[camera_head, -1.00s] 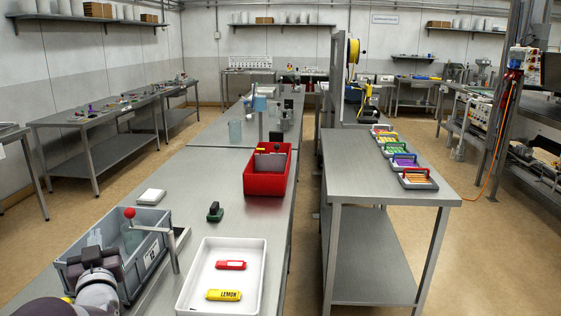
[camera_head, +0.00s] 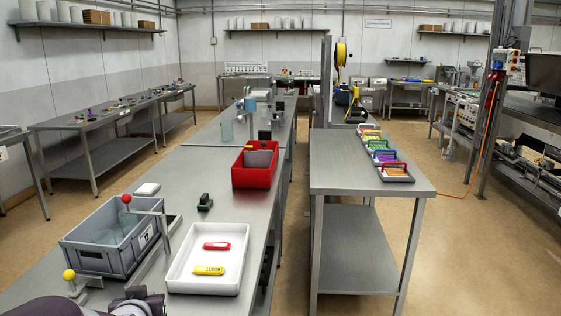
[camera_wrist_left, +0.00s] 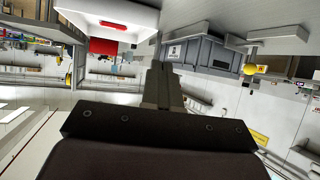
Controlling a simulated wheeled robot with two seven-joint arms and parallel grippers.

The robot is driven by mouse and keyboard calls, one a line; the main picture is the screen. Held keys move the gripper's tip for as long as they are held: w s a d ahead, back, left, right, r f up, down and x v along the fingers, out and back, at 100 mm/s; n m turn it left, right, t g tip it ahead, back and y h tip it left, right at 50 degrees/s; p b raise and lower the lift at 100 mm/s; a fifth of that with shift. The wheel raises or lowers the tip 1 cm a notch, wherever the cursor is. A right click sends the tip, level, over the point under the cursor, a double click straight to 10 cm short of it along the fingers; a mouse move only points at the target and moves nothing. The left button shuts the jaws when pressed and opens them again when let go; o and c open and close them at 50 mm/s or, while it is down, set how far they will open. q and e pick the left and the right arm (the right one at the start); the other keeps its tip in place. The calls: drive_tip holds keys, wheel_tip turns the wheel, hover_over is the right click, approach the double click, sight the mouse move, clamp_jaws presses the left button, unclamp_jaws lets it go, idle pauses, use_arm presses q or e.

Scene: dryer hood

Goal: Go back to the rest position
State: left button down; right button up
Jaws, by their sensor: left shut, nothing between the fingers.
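My left gripper (camera_head: 138,303) shows at the bottom edge of the head view, partly cut off, below the front of the grey crate and apart from it. In the left wrist view its fingers (camera_wrist_left: 162,86) are together with nothing between them. The grey crate (camera_head: 88,258) holds something clear and bluish. It also shows in the left wrist view (camera_wrist_left: 205,54). My right gripper is in neither view.
A yellow-knobbed lever (camera_head: 69,275) and a red-knobbed lever (camera_head: 126,199) stand at the crate. A white tray (camera_head: 178,270) with a red and a yellow labelled piece lies to its right. A red bin (camera_head: 245,178) stands farther back. The floor aisle at right is clear.

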use_arm(q)
drive_tip(key=s+d+f+m+g+h, duration=0.1)
drive_tip(key=s+d+f+g, duration=0.35)
drive_tip(key=s, duration=0.45)
drive_tip(key=s+d+f+m+g+h, duration=0.2)
drive_tip(key=s+d+f+g, duration=0.25)
drive_tip(key=s, duration=0.45)
wheel_tip(320, 180, down, 12)
drive_tip(key=s+g+b, duration=0.1)
drive_tip(key=s+b, duration=0.2)
drive_tip(key=b, duration=0.7)
wheel_tip(320, 180, up, 17)
drive_tip(key=p, duration=1.7)
drive_tip(key=shift+w+d, duration=0.15)
drive_tip(key=shift+d, duration=0.05)
drive_tip(key=shift+f, duration=0.1)
